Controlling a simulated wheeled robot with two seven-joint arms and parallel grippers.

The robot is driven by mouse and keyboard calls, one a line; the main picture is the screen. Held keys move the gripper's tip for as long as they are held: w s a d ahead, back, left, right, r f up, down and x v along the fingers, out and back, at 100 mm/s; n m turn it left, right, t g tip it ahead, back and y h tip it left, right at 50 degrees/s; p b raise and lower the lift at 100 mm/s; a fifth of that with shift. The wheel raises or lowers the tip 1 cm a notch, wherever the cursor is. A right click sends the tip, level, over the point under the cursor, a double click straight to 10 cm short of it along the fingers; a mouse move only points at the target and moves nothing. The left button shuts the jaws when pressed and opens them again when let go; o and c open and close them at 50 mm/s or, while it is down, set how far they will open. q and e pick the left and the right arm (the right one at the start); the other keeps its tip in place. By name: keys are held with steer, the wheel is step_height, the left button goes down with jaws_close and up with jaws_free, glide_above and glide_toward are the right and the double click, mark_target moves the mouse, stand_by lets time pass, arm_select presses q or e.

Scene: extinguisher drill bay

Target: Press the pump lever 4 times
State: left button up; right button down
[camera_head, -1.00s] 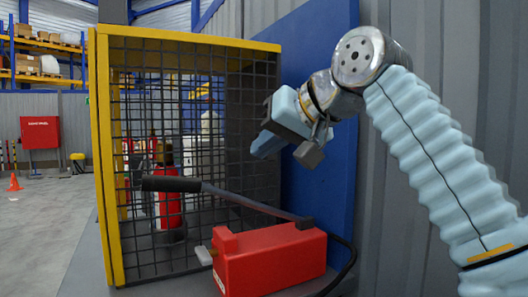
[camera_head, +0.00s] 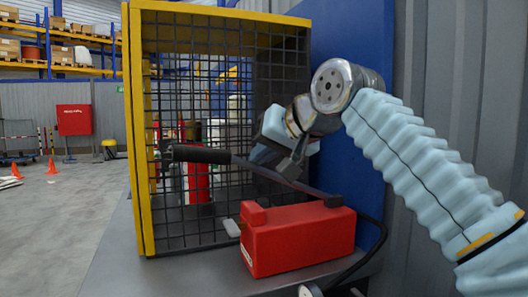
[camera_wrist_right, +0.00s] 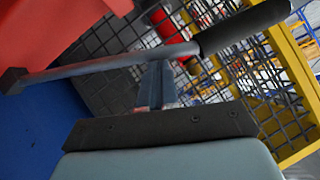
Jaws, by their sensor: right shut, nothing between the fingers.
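The pump is a red box (camera_head: 300,239) on the grey bench. Its lever (camera_head: 285,181) is a dark rod sloping up and left from the box to a thick black grip (camera_head: 200,154), in front of the cage. My right gripper (camera_head: 266,155) is shut and empty, pointing down and left just above the middle of the rod. In the right wrist view its fingers (camera_wrist_right: 156,86) reach to the rod (camera_wrist_right: 110,68), beside the black grip (camera_wrist_right: 243,27). I cannot tell whether they touch. My left gripper is not in view.
A yellow-framed mesh cage (camera_head: 222,18) stands behind the lever, with a red extinguisher (camera_head: 198,184) inside. A blue panel (camera_head: 350,40) and a grey corrugated wall stand at the right. A black hose (camera_head: 378,240) runs at the pump's right. The floor at left is open, with orange cones (camera_head: 52,167).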

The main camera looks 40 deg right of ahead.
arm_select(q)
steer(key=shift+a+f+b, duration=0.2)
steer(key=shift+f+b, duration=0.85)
arm_select(e)
steer(key=a+f+n+g+h, duration=0.1)
steer(key=a+f+n+h, duration=0.1)
steer(key=f, duration=0.4)
steer(key=shift+w+a+f, duration=0.4)
steer(key=shift+a, duration=0.1)
steer(key=r+p, duration=0.4)
steer(key=shift+s+d, duration=0.2)
steer(key=shift+s, duration=0.1)
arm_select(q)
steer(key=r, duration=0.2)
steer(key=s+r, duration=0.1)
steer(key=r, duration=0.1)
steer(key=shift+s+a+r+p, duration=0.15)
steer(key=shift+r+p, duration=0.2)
arm_select(e)
steer(key=v, duration=1)
steer(key=shift+s+r, duration=0.15)
steer(key=shift+s, duration=0.2)
